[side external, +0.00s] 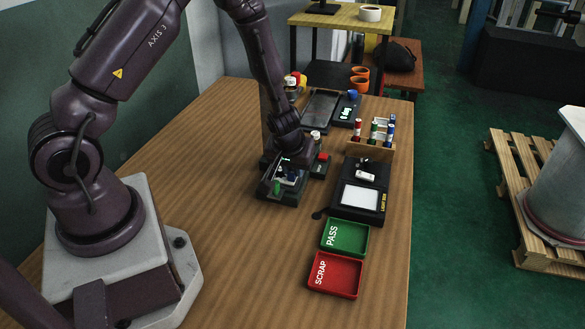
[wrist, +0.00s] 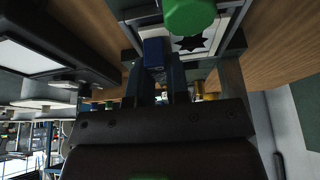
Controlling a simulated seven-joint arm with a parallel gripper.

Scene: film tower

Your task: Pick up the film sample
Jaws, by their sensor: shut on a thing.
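My gripper (wrist: 162,78) points down over a dark, open-topped fixture (side external: 268,189) on the wooden table. In the wrist view its two dark fingers are closed around a blue block-like piece (wrist: 154,52). A green round knob (wrist: 188,14) and a white plate with a black star-shaped mark (wrist: 205,36) are right beside that piece. In the side view the fingertips are mostly hidden by my wrist and the fixture. I cannot make out a separate film sample, or tell whether the blue piece belongs to it.
A black light box with a white panel (side external: 360,197) stands right of the fixture. A green PASS tray (side external: 367,240) and a red SCRAP tray (side external: 358,279) lie in front. A wooden rack (side external: 352,147) of small coloured vials stands behind.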

